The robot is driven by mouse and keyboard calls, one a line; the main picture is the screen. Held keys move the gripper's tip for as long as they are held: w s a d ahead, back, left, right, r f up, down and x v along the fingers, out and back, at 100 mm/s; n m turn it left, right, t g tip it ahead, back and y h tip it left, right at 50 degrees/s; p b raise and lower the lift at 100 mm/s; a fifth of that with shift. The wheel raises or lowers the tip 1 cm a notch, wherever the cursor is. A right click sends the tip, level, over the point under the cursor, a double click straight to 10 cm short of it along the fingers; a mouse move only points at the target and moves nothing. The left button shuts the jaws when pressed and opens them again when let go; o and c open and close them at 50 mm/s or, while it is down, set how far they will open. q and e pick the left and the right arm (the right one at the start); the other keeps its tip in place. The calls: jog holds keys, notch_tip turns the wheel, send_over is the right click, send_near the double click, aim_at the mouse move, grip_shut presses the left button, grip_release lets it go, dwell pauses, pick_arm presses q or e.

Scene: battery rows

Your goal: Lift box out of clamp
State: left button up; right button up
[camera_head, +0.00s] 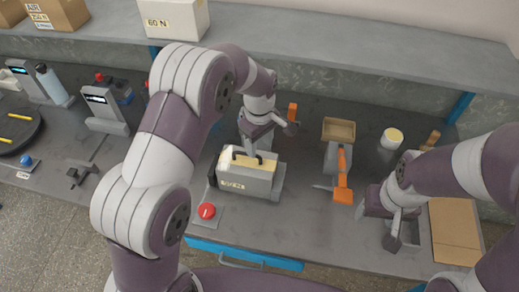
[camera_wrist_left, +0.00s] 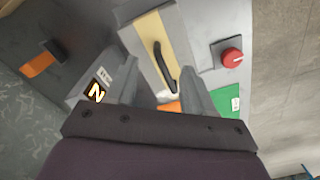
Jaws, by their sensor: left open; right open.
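The box (camera_head: 262,180) has a cream top with a black handle (camera_head: 247,153) and a label on its grey front. It sits upright on the bench; the clamp's exact edges around it are hard to tell. My left gripper (camera_head: 254,146) is open just above it, at the handle's far side. In the left wrist view, the cream strip with the handle (camera_wrist_left: 164,68) lies between the two spread fingers (camera_wrist_left: 155,80), and no grip on it shows. My right gripper (camera_head: 394,232) is open and empty at the right.
A cream-topped cup (camera_head: 391,139) and a brown panel (camera_head: 454,232) are further right. A shelf (camera_head: 300,45) runs behind.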

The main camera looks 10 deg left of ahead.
aim_at(259, 157)
pick_arm(q)
notch_tip(259, 157, down, 6)
jog(key=shift+a+f+p, duration=0.15)
jog(key=shift+f+p, duration=0.05)
jog(key=shift+p, duration=0.3)
jog(key=shift+f, duration=0.4)
grip_shut()
dwell(0.7)
